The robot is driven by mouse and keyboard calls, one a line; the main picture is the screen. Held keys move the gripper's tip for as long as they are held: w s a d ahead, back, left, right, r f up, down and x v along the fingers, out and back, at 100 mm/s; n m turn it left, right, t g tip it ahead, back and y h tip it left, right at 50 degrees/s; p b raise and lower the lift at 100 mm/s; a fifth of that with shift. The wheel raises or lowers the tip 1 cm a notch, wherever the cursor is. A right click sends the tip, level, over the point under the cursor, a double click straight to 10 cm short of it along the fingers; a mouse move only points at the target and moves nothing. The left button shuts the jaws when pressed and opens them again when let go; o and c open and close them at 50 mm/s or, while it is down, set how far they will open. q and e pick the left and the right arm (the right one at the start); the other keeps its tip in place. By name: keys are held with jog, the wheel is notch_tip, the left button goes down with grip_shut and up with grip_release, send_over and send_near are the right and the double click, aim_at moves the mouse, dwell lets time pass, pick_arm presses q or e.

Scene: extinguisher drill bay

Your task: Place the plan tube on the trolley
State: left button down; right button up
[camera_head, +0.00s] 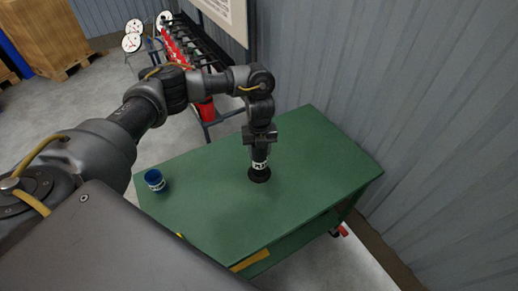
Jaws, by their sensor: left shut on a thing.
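The plan tube (259,170) is black with a white marked band and a wider dark foot. It is upright over the middle of the green trolley top (210,215). Its foot is at or very near the surface; I cannot tell whether it touches. My left gripper (260,143) points down and is shut on the upper part of the tube, hiding its top end. My right gripper is not in view.
Behind are a rack with red extinguishers (174,47) and a red bucket (205,109). A grey corrugated wall (420,130) is close on the right. The trolley top around the tube is clear.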

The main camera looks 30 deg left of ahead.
pick_arm(q)
jog(key=shift+f, duration=0.1)
jog(key=c, duration=0.7)
grip_release()
notch_tip(320, 180, up, 12)
jog(key=shift+r, duration=0.2)
